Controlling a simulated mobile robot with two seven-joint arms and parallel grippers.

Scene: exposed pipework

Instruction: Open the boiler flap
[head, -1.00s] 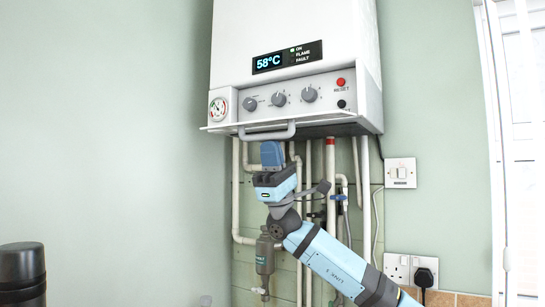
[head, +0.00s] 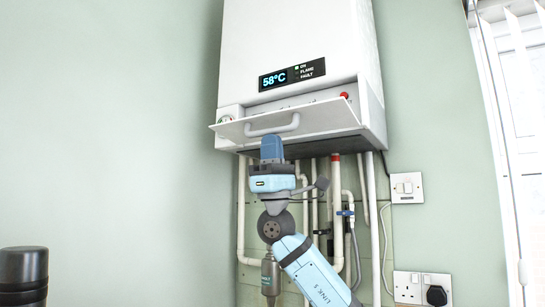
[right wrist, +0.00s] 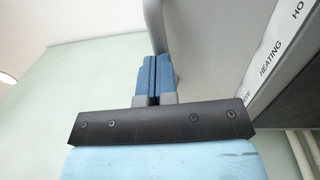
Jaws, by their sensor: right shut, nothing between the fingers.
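The boiler flap (head: 225,129) is a pale panel along the lower front of the white boiler (head: 330,50). My right gripper (head: 271,140) is shut and empty, pointing up just below the handle. In the right wrist view its blue fingertips (right wrist: 155,62) are close beside the grey handle (right wrist: 155,22); I cannot tell whether they touch. The flap's grey face (right wrist: 215,55) is to their right. My left gripper is not in view.
Several pipes (head: 335,220) run down the wall below the boiler, behind my right arm. A switch plate (head: 407,187) and a socket plate (head: 407,287) are to the right. The wall (head: 110,120) left of the boiler is clear. A window (head: 520,120) is far right.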

